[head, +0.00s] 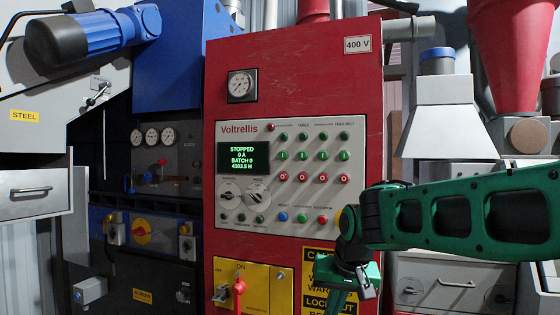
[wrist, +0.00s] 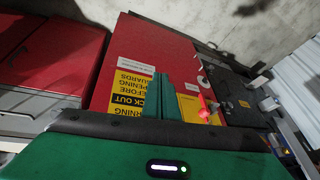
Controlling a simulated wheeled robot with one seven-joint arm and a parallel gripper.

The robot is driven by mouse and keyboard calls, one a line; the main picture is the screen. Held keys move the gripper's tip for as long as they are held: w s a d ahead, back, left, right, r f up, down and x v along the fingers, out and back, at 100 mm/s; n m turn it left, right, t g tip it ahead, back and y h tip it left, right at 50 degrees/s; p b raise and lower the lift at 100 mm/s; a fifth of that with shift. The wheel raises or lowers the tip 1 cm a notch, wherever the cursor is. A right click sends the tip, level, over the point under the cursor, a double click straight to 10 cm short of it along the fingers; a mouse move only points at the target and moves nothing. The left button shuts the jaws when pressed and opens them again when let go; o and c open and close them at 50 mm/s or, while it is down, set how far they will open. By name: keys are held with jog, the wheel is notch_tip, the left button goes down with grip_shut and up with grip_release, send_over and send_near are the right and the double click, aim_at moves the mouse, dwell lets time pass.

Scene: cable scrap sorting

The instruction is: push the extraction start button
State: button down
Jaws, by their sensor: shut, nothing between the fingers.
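The control panel (head: 233,211) marked Voltrellis is on the front of a tall red cabinet. It has rows of small green lamps, green start buttons (head: 303,156) and red stop buttons (head: 303,178) in columns. The column labels are mostly too small to read, so I cannot tell which is extraction. The screen (head: 243,157) reads STOPPED, 0 A, BATCH 0. My gripper (head: 341,302) is below the panel's lower right, pointing down in front of the warning sign. In the wrist view my gripper (wrist: 163,92) is shut and empty, clear of the panel buttons.
A yellow isolator plate with a red handle (head: 239,287) is low on the cabinet, left of my gripper. A black and yellow lockout sign (head: 314,299) is behind my gripper. Several coloured buttons and two knobs (head: 258,197) fill the panel's lower part.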

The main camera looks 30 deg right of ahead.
aim_at(283, 154)
jog(key=w+r+t, duration=0.3)
jog(key=w+r, duration=0.5)
jog(key=r, duration=0.3)
jog(key=w+r+t, duration=0.4)
jog(key=w+r, duration=0.5)
jog(key=r, duration=0.3)
jog(key=w+r+m+t, duration=0.1)
jog(key=w+r+t, duration=0.3)
jog(key=w+r, duration=0.4)
notch_tip(283, 154, up, 4)
jog(key=shift+w+a+r, duration=0.15)
jog(key=shift+a+r, duration=0.1)
jog(key=shift+a, duration=0.1)
jog(key=shift+w+d, duration=0.9)
jog(key=shift+d, duration=0.25)
jog(key=shift+w+d, duration=0.85)
jog(key=shift+d, duration=0.35)
jog(key=shift+w+d, duration=0.9)
jog(key=shift+d, duration=0.25)
jog(key=shift+d, duration=0.1)
jog(key=shift+w+d, duration=0.25)
